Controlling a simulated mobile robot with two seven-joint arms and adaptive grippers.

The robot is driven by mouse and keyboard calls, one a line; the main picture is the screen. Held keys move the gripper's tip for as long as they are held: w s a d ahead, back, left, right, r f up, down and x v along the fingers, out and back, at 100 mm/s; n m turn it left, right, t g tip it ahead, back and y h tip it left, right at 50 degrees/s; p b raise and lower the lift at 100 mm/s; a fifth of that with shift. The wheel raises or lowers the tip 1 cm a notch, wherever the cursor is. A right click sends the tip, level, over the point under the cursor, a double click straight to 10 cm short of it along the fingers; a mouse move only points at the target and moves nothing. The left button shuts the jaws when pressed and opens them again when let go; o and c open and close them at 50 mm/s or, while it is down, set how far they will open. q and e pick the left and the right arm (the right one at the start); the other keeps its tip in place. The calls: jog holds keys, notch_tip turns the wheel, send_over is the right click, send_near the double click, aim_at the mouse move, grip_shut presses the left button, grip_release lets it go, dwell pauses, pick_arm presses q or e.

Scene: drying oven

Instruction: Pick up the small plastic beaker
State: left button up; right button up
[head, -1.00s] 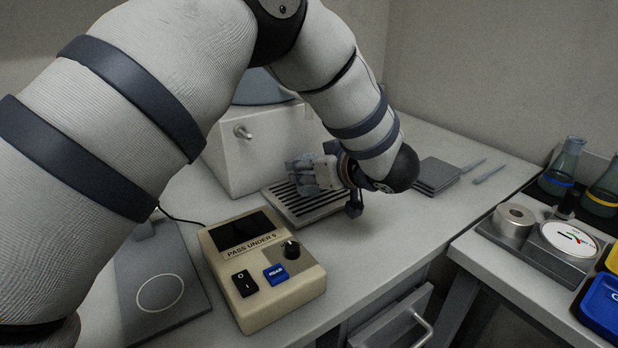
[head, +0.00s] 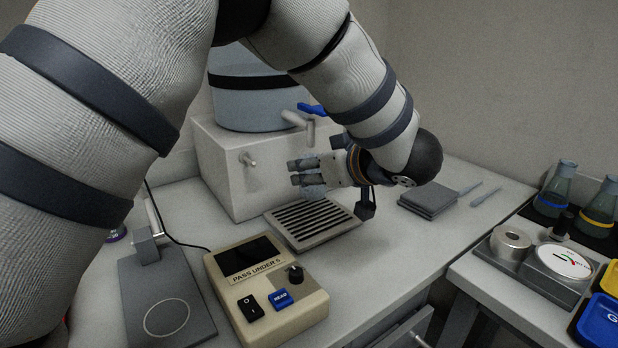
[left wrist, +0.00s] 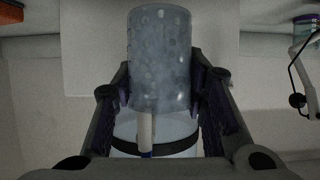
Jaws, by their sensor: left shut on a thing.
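The small plastic beaker (left wrist: 160,55) is translucent grey-blue and fills the upper middle of the left wrist view, between the two fingers of my left gripper (left wrist: 165,90). The fingers press on its sides. In the head view my left gripper (head: 308,172) is shut on the beaker (head: 314,190), which shows only faintly behind and below the fingers. The gripper holds it above the slotted drip tray (head: 312,222), in front of the white box with the tap. My right gripper does not show.
A blue-grey tank with a tap (head: 297,120) stands on the white box (head: 230,180). A beige meter (head: 262,290) and a grey stand (head: 160,300) are at the front left. Dark flat plates (head: 428,200) lie to the right. A side bench holds flasks (head: 555,190).

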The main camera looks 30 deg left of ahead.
pick_arm(q)
jog(key=s+d+r+p, duration=0.1)
jog(key=s+d+r, duration=0.4)
jog(key=s+d, duration=0.1)
jog(key=shift+s+d+r, duration=0.25)
jog(key=shift+s+r, duration=0.1)
jog(key=shift+s, duration=0.55)
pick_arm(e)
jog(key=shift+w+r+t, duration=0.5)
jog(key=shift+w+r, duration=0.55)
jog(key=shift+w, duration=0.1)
